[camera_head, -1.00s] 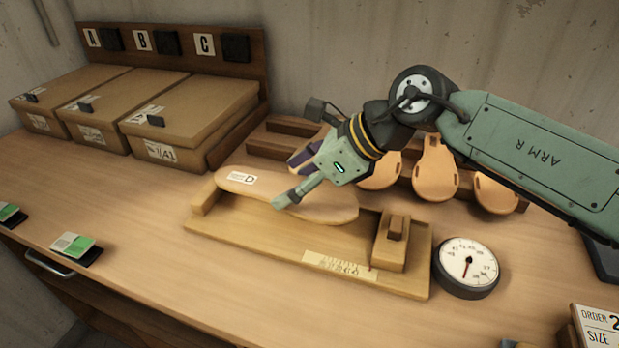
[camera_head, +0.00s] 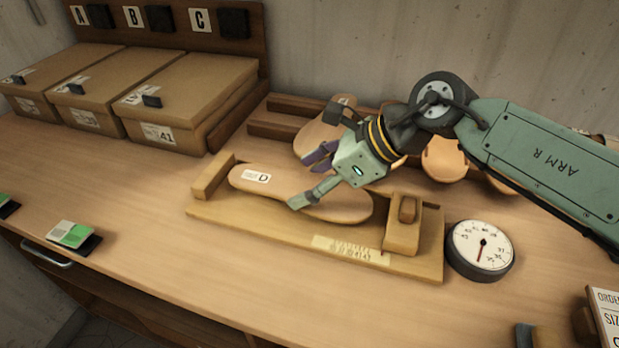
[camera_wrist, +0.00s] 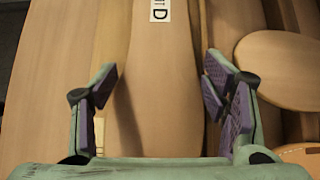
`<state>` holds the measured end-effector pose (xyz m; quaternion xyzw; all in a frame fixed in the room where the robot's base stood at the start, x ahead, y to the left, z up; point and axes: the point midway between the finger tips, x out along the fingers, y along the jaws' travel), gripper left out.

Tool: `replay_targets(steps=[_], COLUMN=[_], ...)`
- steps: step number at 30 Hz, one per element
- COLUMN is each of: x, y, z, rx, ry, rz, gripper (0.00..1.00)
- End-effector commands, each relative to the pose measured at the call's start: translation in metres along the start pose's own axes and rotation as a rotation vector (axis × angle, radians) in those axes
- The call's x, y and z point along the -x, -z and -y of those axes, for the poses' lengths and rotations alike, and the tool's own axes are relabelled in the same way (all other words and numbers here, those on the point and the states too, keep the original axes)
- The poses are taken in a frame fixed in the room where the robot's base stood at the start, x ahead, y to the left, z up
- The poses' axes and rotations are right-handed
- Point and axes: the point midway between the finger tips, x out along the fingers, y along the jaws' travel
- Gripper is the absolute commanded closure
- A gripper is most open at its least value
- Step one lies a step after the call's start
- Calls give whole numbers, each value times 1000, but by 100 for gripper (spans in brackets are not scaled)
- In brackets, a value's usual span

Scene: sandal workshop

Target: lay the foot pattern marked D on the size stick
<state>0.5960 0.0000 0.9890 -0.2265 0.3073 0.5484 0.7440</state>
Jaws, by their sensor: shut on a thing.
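The foot pattern marked D (camera_head: 270,187), a flat tan sole shape with a white label, is level over the size stick (camera_head: 215,212), between its left end block and the sliding block (camera_head: 403,231). It looks on the base or very slightly above; I cannot tell which. My gripper (camera_head: 311,179) is shut across its middle, one finger on the near edge and the purple-padded other on the far side. In the wrist view the pattern (camera_wrist: 163,75) runs between the two fingers (camera_wrist: 165,100), its D label at the top.
Behind the stick, more foot patterns (camera_head: 445,158) lie on a wooden rack. A round dial gauge (camera_head: 480,248) stands just right of the stick. Lidded boxes (camera_head: 165,100) stand at the back left, under signs A, B and C.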

Motion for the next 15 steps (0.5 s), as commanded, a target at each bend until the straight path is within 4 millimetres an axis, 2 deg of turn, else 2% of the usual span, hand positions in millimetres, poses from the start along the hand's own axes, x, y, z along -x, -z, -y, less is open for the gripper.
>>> replay_targets(steps=[11, 12, 15], x=[-5, -5, -4], y=[4, 4, 4], z=[0, 0, 0], rx=[-1, -1, -1], ry=[1, 0, 0], rz=[0, 0, 0], gripper=[61, 31, 24])
